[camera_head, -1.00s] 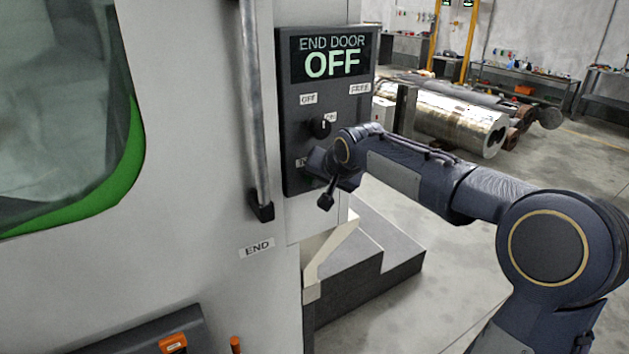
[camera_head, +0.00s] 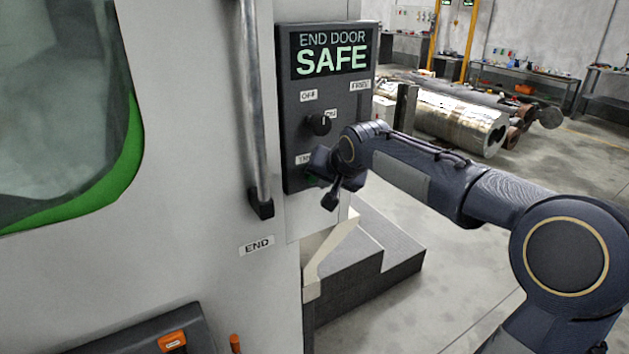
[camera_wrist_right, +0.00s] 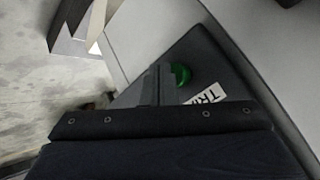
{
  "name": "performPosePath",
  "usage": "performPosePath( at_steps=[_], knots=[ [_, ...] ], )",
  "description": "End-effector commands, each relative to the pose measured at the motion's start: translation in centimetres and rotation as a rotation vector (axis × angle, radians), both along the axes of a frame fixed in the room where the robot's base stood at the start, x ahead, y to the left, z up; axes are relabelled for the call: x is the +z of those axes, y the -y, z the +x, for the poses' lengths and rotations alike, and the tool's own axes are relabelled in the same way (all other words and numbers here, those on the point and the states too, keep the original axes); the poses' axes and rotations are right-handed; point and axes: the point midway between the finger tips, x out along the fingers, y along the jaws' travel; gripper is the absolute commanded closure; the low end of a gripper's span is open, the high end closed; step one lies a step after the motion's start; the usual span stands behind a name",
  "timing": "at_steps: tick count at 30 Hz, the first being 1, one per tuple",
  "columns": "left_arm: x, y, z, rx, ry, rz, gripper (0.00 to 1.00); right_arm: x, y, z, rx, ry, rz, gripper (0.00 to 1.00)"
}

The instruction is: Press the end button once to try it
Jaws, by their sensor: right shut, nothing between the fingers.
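The end door panel (camera_head: 291,130) is a dark box on the machine's side. Its display (camera_head: 331,56) reads "END DOOR SAFE". A round green button (camera_wrist_right: 180,74) sits on the panel beside a label (camera_wrist_right: 206,94) starting "TR" in the right wrist view. In the head view the button is mostly hidden behind my gripper, with a sliver of green showing. My right gripper (camera_head: 317,165) is shut and empty at the panel's lower part. In the wrist view its tips are right beside the button; I cannot tell whether they touch it. My left gripper is not in view.
A black knob (camera_head: 319,124) sits just above my gripper, among OFF, ON and FREE labels. A vertical door handle (camera_head: 256,110) stands left of the panel. A grey stepped block (camera_head: 370,260) is below. Shiny metal cylinders (camera_head: 450,120) lie behind; open floor is at right.

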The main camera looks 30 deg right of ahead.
Motion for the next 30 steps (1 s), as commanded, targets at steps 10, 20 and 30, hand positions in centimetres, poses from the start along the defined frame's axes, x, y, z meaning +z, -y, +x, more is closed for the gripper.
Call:
performPosePath(
  at_steps=[10, 20, 30],
  knots=[
    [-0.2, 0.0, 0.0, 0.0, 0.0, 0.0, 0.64, 0.0, 0.0, -0.4, 0.0, -0.001, 0.0, 1.0],
    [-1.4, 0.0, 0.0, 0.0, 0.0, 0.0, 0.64, -0.2, 0.2, -2.9, 0.0, 0.001, 0.0, 1.0],
    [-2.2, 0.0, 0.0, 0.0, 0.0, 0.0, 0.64, -0.1, 0.4, -5.3, 0.0, -0.002, 0.002, 1.0]
  ],
)
